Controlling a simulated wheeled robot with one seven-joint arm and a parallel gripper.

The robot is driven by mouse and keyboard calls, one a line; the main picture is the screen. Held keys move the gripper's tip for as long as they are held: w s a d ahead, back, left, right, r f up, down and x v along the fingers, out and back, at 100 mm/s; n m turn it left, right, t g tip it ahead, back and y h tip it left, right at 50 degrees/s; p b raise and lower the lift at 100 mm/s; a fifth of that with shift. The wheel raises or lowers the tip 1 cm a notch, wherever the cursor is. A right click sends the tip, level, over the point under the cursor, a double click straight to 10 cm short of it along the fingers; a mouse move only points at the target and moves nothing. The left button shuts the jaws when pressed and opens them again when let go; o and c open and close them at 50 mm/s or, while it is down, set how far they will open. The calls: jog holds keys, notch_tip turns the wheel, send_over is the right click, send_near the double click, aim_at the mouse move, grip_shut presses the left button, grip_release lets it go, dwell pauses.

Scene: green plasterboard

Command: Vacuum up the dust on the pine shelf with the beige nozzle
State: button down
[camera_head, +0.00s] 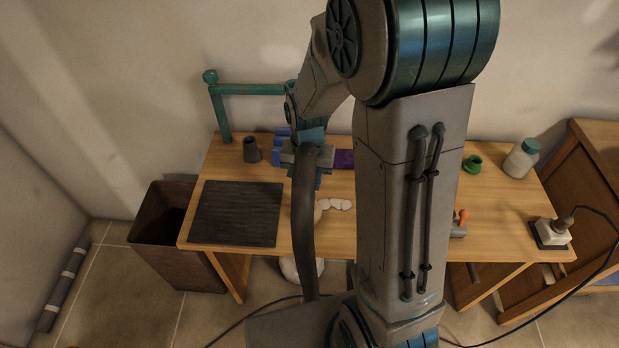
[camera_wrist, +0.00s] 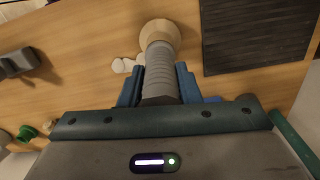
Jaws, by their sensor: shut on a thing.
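My gripper (camera_head: 306,160) is shut on the ribbed grey neck of the beige nozzle (camera_wrist: 160,35). Its blue fingers (camera_wrist: 158,85) grip both sides of the neck in the wrist view. The nozzle's round beige end is over the pine shelf (camera_head: 225,165); I cannot tell whether it touches the wood. A patch of white dust (camera_head: 340,204) lies on the shelf close to the nozzle and also shows beside it in the wrist view (camera_wrist: 122,65). A dark hose (camera_head: 303,230) hangs down from the gripper in the head view. My arm hides part of the shelf.
A dark mat (camera_head: 236,213) lies on the shelf's left. A grey cup (camera_head: 251,150), purple block (camera_head: 343,159), green ring (camera_head: 472,164) and jar (camera_head: 521,159) stand along the back. A corded device (camera_head: 552,233) sits at the right edge. A brown bin (camera_head: 175,235) stands left.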

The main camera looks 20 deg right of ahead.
jog(key=w, duration=0.1)
jog(key=w+d, duration=0.1)
jog(key=shift+w, duration=0.4)
dwell(0.3)
jog(key=shift+d, duration=0.1)
jog(key=s+d+b, duration=0.1)
jog(key=s+d, duration=0.1)
jog(key=d, duration=0.6)
jog(key=s+d+b, duration=0.1)
jog(key=s+d, duration=0.2)
jog(key=d, duration=0.5)
jog(key=shift+s+d, duration=0.2)
jog(key=shift+d, duration=0.05)
dwell(1.9)
notch_tip(320, 180, up, 7)
jog(key=p, duration=0.5)
dwell(0.4)
dwell(0.4)
